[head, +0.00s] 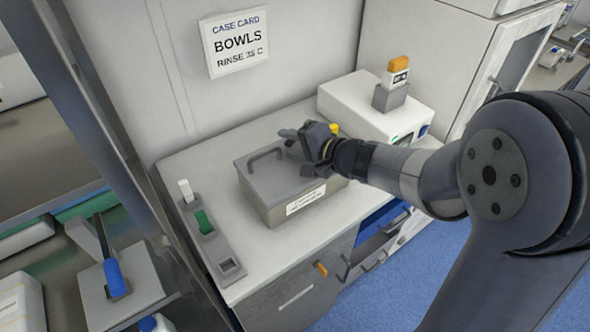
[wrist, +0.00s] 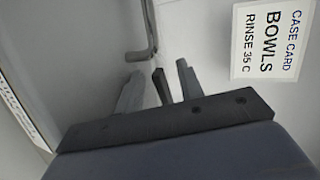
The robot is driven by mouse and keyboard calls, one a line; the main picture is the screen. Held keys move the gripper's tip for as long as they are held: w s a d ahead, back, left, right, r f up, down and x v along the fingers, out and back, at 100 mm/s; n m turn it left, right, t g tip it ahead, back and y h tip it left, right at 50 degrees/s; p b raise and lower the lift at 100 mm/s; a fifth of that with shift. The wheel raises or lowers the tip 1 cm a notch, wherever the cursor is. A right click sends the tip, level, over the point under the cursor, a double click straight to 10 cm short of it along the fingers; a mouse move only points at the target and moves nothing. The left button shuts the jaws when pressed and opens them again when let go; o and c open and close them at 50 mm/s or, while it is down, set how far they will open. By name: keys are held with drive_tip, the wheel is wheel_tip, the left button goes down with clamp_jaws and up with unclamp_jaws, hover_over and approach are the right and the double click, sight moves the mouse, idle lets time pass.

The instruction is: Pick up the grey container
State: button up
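The grey container (head: 262,196) is a lidded box with a white label on its front and a grey bar handle on top. It stands on the white counter in the head view. My gripper (head: 286,137) is above the lid's back right part, just right of the handle, and partly covers the box. In the wrist view my gripper (wrist: 160,78) has two fingers apart, with a dark strip showing between them. The handle (wrist: 147,30) shows beyond the fingertips, apart from them. Nothing is held.
A case card (head: 234,42) reading "BOWLS" hangs on the wall behind.

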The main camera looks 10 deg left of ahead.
drive_tip(key=shift+w+a+f, duration=0.15)
drive_tip(key=shift+w+a, duration=0.05)
drive_tip(key=shift+a, duration=0.1)
clamp_jaws()
idle(1.2)
drive_tip(key=shift+r, duration=0.2)
